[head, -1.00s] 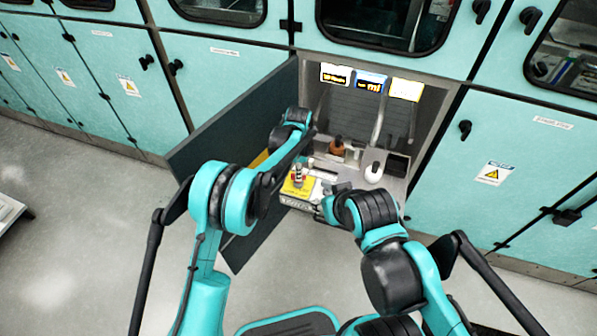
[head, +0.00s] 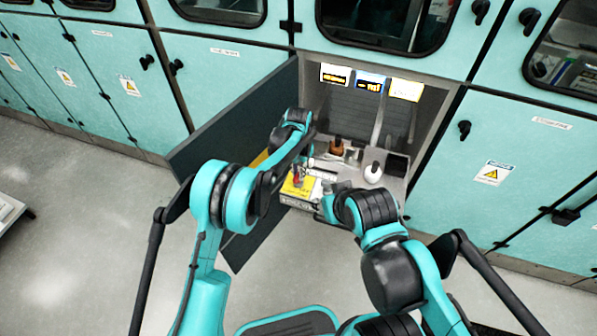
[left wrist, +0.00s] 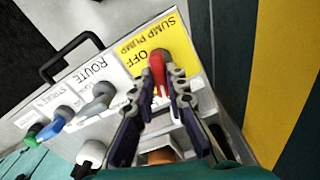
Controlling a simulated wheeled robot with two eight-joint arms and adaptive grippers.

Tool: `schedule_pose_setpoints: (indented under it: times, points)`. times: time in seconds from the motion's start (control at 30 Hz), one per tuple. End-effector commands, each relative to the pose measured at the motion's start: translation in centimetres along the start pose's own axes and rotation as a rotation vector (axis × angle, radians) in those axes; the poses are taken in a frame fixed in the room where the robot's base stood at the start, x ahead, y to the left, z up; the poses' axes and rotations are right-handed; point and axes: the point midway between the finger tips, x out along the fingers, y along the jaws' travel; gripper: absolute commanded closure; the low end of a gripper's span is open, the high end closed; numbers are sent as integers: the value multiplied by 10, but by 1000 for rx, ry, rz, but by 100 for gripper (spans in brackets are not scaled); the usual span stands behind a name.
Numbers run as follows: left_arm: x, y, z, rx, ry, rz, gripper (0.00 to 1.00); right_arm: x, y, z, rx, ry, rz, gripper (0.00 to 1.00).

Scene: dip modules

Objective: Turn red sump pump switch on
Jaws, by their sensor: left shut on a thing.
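The red sump pump switch (left wrist: 157,68) is a red handle on a yellow label (left wrist: 150,42) reading SUMP PUMP and OFF in the left wrist view. My left gripper (left wrist: 163,80) has its two dark fingers on either side of the red handle and is shut on it. In the head view the left gripper (head: 300,172) is over the yellow-labelled end of the switch panel (head: 298,203). My right gripper (head: 327,206) is low beside the panel's right end; its fingers are too small and hidden to judge.
Beside the red switch are grey (left wrist: 98,100), blue (left wrist: 58,118) and green (left wrist: 35,131) handles. A brown bottle (head: 337,146) and a white bottle (head: 373,172) stand in the cabinet bay. An open dark door (head: 235,115) stands left of my left arm.

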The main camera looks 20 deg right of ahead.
Motion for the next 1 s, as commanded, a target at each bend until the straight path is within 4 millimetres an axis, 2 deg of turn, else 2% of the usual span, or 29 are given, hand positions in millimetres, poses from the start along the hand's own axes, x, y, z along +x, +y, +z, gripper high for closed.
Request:
schedule_pose_setpoints:
  times: [0.43,1.0]
  points:
    - [0,0,0,-258,0,0,100,-1,0,-1,0,0,0,60]
    - [0,0,0,-309,0,0,100,-1,0,-1,0,0,0,60]
